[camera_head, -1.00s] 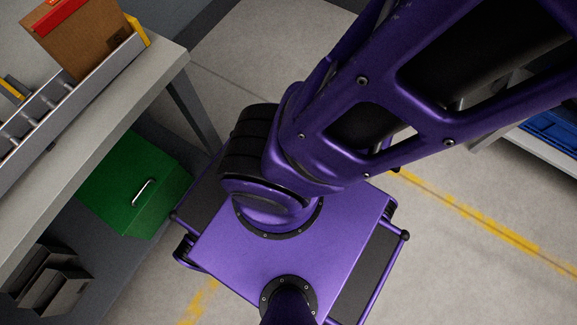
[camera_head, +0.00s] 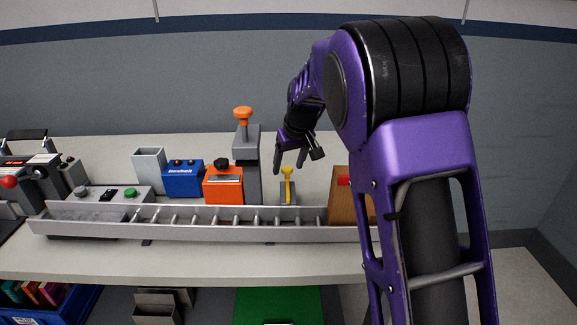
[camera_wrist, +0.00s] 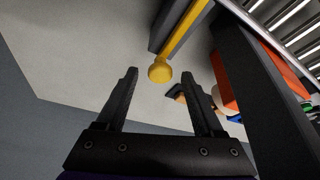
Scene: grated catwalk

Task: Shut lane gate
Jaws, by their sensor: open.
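The lane gate appears to be the yellow arm with a round knob (camera_head: 287,172), on a small grey mount (camera_head: 288,197) at the back edge of the roller conveyor (camera_head: 190,231). In the wrist view, the knob (camera_wrist: 160,72) lies ahead, lined up between the two fingertips, and its yellow bar runs up and right. My gripper (camera_head: 297,160) is above and close to the knob, with its fingers apart and nothing between them. I cannot tell how much gap separates knob and fingertips. No contact shows.
A tall grey post with an orange knob (camera_head: 243,113) stands left of my gripper. An orange box (camera_head: 222,187) and a blue box (camera_head: 183,181) stand further left. A brown carton (camera_head: 342,205) is at the conveyor's right, partly behind my arm.

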